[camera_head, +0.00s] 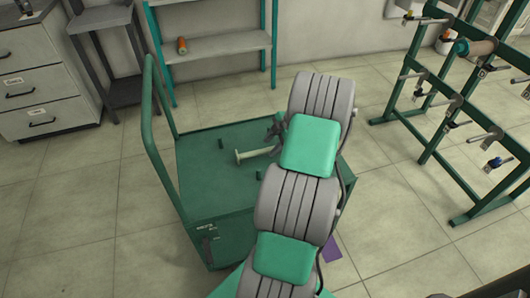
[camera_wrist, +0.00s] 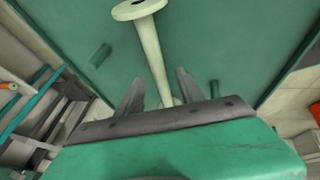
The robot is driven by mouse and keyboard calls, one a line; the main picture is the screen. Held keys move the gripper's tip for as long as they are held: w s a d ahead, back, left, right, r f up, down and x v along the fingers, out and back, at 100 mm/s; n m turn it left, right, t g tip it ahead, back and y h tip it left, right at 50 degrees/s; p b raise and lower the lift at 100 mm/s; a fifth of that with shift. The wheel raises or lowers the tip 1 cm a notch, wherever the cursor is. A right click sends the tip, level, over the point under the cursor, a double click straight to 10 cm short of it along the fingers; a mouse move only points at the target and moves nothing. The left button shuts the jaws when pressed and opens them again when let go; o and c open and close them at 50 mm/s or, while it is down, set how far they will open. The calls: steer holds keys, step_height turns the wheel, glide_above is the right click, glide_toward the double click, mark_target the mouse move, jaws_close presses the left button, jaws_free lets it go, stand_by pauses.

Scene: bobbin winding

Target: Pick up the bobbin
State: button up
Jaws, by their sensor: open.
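The pale cream bobbin (camera_head: 256,153) lies on the green top of the cart (camera_head: 205,175) in the head view, one flange at its left end. Its right part is hidden behind my arm. In the wrist view the bobbin (camera_wrist: 150,45) runs from its round flange at the top down between my fingers; its near end is hidden by the gripper body. My gripper (camera_wrist: 161,88) is open, with one finger on each side of the shaft and visible gaps to it. In the head view my gripper (camera_head: 274,132) shows dark beside the arm, over the bobbin's right part.
The cart's handle (camera_head: 150,120) rises at left. A green rack (camera_head: 450,100) with spools stands right. A shelf (camera_head: 215,47) holds an orange spool (camera_head: 182,46).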

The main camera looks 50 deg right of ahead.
mark_target(267, 149)
steer(key=x, duration=0.3)
steer(key=shift+w, duration=0.1)
steer(key=shift+c, duration=0.5)
jaws_close()
